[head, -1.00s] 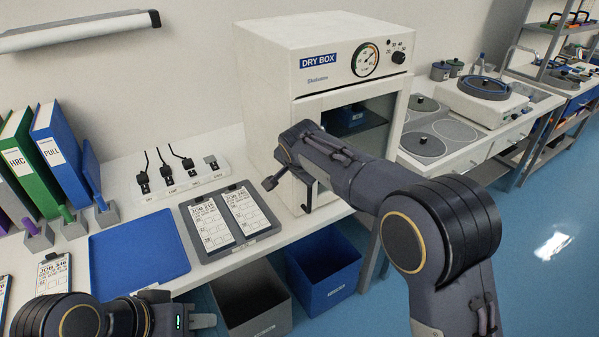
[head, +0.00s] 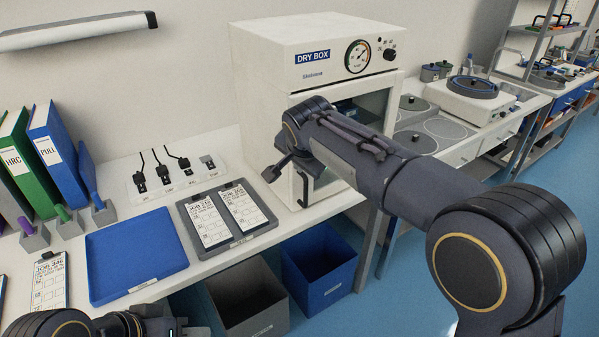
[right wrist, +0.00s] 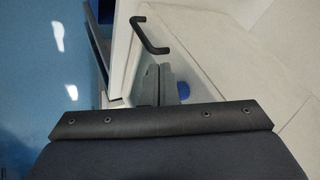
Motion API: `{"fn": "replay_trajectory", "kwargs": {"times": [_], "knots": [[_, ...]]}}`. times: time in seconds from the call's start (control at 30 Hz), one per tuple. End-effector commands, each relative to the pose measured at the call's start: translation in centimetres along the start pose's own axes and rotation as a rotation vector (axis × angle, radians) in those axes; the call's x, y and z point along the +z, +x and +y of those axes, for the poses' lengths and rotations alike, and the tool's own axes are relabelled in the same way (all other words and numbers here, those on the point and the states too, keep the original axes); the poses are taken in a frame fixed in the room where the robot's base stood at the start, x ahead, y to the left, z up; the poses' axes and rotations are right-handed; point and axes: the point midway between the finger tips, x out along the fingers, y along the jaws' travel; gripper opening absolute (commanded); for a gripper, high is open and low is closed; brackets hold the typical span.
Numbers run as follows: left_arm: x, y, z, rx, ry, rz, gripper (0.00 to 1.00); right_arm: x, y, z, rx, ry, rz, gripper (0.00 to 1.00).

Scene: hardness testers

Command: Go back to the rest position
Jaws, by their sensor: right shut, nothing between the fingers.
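My right arm reaches in from the right in the head view, across the front of the white dry box (head: 262,80). My right gripper (head: 273,174) is shut and empty, left of the dry box's black door handle (head: 303,190) and apart from it. In the right wrist view the shut fingers (right wrist: 166,84) show below the handle (right wrist: 152,38). My forearm hides part of the dry box door, so I cannot tell whether it is fully closed. My left gripper (head: 192,332) is at the bottom edge, mostly cut off; its jaws cannot be read.
The bench holds a blue tray (head: 101,286), a grey tray (head: 186,214) with two job cards, sockets with black plugs, and binders (head: 57,150). A grey bin (head: 238,305) and a blue bin (head: 318,262) stand below. Polishing machines stand to the right. Blue floor is open at right.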

Motion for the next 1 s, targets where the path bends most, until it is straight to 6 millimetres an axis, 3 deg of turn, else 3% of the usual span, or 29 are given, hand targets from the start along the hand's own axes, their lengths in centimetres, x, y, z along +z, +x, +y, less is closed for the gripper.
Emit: {"fn": "replay_trajectory", "kwargs": {"times": [0.17, 0.27, 0.37, 0.47, 0.57, 0.67, 0.8, 1.0], "knots": [[0.1, 0.1, -0.1, 0.0, 0.0, 0.0, 0.36, 0.1, -1.8, -0.1, 0.0, 0.001, 0.0, 0.0], [0.1, 0.1, -0.1, 0.0, 0.0, 0.0, 0.36, -0.6, -2.5, 1.2, 0.007, 0.005, -0.014, 0.0], [0.0, 0.0, 0.0, 0.0, 0.0, 0.0, 0.36, -2.3, -3.8, 5.0, 0.012, 0.008, -0.056, 0.0], [0.0, -0.1, 0.0, 0.0, 0.0, 0.0, 0.36, -3.9, -6.1, 11.1, 0.006, -0.003, -0.118, 0.0], [-0.1, -0.1, 0.1, 0.0, 0.0, 0.0, 0.36, -3.9, -8.8, 17.6, -0.019, -0.031, -0.174, 0.0], [-0.1, -0.2, 0.1, 0.0, 0.0, 0.0, 0.36, -2.4, -11.6, 23.4, -0.054, -0.073, -0.208, 0.0], [-0.2, -0.4, 0.2, 0.0, 0.0, 0.0, 0.36, 1.6, -15.0, 30.2, -0.102, -0.148, -0.222, 0.0], [-0.3, -0.5, 0.2, 0.0, 0.0, 0.0, 0.36, 8.9, -17.4, 36.3, -0.133, -0.265, -0.198, 0.0]]}}
